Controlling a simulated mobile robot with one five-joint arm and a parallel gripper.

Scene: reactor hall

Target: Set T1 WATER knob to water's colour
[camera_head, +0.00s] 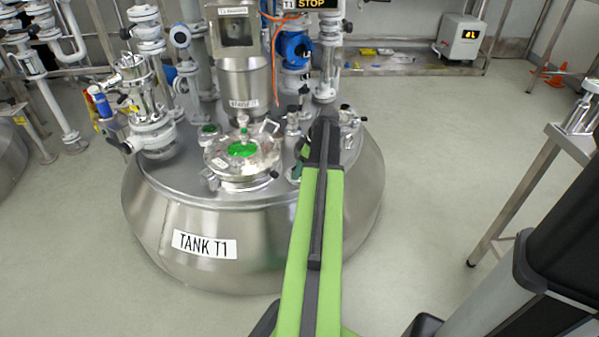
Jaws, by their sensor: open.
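The steel tank labelled TANK T1 (205,245) fills the middle of the view. I cannot make out a knob marked WATER, and its colour setting cannot be read. My green and black arm reaches up from the bottom over the tank's right side. My gripper (325,135) is the dark end over the right part of the tank lid, by the small fittings there. It is small and dark, and its fingers are hard to make out. My arm hides part of the lid. A T1 STOP sign (310,4) is cut off at the top edge.
A round hatch with a green centre (242,149), a blue valve (296,48) and several pipes crowd the tank top. A steel table (545,160) stands at right, and a white box (460,38) at the back. Floor between is clear.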

